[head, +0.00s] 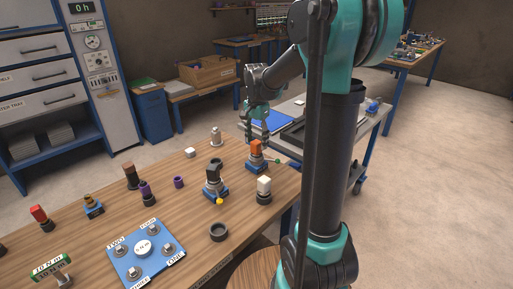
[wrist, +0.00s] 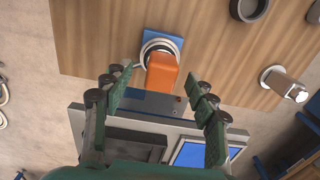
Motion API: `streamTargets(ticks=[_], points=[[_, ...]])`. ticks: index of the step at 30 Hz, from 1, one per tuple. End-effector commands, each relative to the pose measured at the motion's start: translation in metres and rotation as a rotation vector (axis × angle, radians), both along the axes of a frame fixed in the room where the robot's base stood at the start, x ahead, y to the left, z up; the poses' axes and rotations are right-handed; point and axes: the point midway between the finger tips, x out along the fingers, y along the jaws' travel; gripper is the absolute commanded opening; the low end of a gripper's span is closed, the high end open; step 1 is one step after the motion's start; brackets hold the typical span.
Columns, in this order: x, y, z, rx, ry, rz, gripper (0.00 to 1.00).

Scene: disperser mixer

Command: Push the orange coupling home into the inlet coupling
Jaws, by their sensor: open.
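The orange coupling (wrist: 162,72) is a blocky orange piece in the wrist view, beyond and between my fingertips. It sits at a pale round ring, the inlet coupling (wrist: 148,48), on a blue base. Whether it is fully seated cannot be told. In the head view the orange coupling (head: 255,146) stands near the wooden table's far right edge, over a grey body on a blue base (head: 259,167). My gripper (head: 257,136) is just above it, fingers pointing down. In the wrist view my gripper (wrist: 163,92) is open, its green fingers apart with nothing held.
A grey fitting with a yellow knob (head: 213,184) and a white-topped piece (head: 264,186) stand nearby on the table. A dark ring (head: 218,232) lies closer in. A grey cart (head: 292,122) with a blue panel stands behind the table's edge.

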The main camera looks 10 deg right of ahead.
Motion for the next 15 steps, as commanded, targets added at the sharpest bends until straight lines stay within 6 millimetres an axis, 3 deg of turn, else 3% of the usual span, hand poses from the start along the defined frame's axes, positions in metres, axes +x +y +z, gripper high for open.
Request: streamTargets(ticks=[6, 15], points=[[0.0, 0.0, 0.044, 0.0, 0.0, 0.0, 0.58], [0.0, 0.0, 0.076, 0.0, 0.0, 0.0, 0.58]])
